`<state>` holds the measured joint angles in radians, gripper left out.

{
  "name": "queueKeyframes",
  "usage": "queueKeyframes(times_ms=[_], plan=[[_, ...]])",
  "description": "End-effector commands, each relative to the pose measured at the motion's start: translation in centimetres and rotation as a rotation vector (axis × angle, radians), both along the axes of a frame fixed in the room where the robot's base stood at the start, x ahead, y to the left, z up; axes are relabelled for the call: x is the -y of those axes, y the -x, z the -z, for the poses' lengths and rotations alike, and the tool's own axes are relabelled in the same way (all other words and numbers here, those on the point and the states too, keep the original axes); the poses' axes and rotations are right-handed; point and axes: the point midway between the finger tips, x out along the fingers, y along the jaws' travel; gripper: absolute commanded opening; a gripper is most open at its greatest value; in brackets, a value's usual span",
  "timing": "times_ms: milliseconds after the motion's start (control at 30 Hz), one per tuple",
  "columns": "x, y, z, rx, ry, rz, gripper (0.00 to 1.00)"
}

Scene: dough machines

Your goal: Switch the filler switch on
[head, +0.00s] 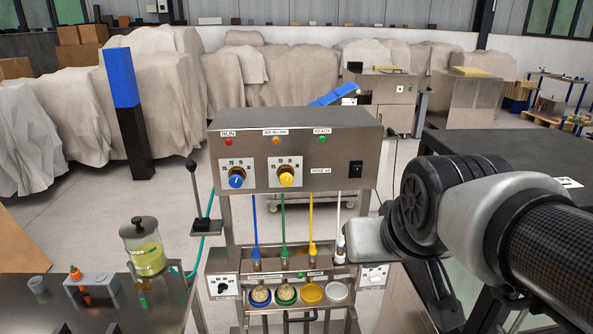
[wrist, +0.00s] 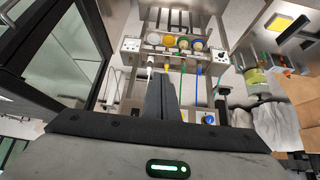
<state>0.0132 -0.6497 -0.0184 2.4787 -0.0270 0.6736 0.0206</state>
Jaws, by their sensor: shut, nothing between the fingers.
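The steel control box (head: 295,150) carries a black rocker switch (head: 356,167) at its right end; I cannot tell its position. Small white switch plates sit on the lower station, one at left (head: 222,287) and one at right (head: 373,276). They also show in the wrist view, at left (wrist: 131,45) and right (wrist: 219,56). I cannot read which label names the filler. My gripper (wrist: 161,82) is shut and empty, its dark fingers together. In the head view its grey body (head: 366,240) is in front of the station's right side, above the right plate; the fingertips are unclear there.
A blue knob (head: 236,181) and a yellow knob (head: 286,179) are on the control box. Coloured tubes hang above several cups (head: 311,293). A lever (head: 197,190) stands at left, beside a table with a jar (head: 144,250). A dark cabinet (head: 480,147) is at right.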

Motion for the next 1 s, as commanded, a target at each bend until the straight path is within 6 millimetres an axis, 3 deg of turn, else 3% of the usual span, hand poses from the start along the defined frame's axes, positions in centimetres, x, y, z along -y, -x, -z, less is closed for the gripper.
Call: queueKeyframes(times_ms=[33,200,500,733,1000], plan=[[0.6,-2.1,2.1,0.045,0.003,0.015,0.0],[3.1,-10.0,4.1,0.27,0.016,0.058,0.0],[6.8,-20.7,7.1,0.67,0.042,0.08,0.0],[8.7,-25.2,9.9,0.97,0.046,0.051,0.0],[9.4,-26.5,12.3,1.234,0.031,-0.011,0.0]])
